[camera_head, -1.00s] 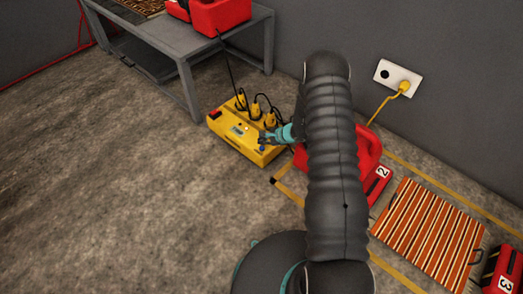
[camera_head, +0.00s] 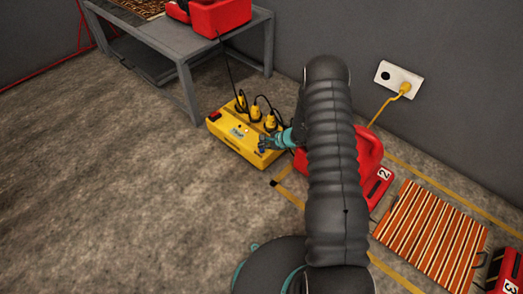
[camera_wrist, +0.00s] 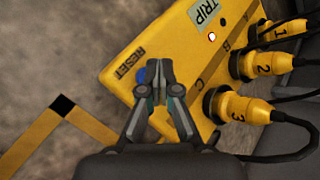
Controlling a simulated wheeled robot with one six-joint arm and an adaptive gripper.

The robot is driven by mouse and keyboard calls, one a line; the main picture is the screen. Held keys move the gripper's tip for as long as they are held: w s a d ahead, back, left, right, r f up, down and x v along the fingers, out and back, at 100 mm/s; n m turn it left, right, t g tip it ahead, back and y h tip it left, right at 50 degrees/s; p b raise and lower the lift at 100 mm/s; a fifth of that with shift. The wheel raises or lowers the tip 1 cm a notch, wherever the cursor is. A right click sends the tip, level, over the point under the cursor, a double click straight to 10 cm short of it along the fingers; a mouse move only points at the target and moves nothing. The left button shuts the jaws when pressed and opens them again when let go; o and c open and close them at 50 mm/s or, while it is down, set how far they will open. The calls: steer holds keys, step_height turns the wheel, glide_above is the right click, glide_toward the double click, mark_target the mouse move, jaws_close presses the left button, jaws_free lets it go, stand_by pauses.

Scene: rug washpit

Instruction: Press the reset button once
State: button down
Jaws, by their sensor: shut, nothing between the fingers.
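A yellow power box (camera_head: 225,135) lies on the floor in the head view. In the wrist view the box (camera_wrist: 120,85) carries a "RESET" label (camera_wrist: 130,62) and a blue button (camera_wrist: 141,76) close to it. My gripper (camera_wrist: 158,68) is shut and empty. Its fingertips are over the box just right of the blue button and hide part of it. I cannot tell whether they touch it. In the head view my gripper (camera_head: 265,143) is at the box's front right end. A "TRIP" label (camera_wrist: 203,13) has a white lamp (camera_wrist: 211,37) beside it.
Yellow plugs (camera_wrist: 240,106), numbered 1 to 3, stand in the box with black cables close to my gripper. A red container (camera_head: 370,150) stands behind my arm. A grey table (camera_head: 183,50) is at the back left. Open floor lies left.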

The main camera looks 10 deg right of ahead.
mark_target(263, 150)
steer(key=shift+f+b, duration=0.9)
steer(key=shift+b, duration=0.5)
stand_by(1.4)
stand_by(0.4)
steer(key=shift+r, duration=0.9)
steer(key=shift+r+p, duration=0.95)
steer(key=shift+r, duration=1.55)
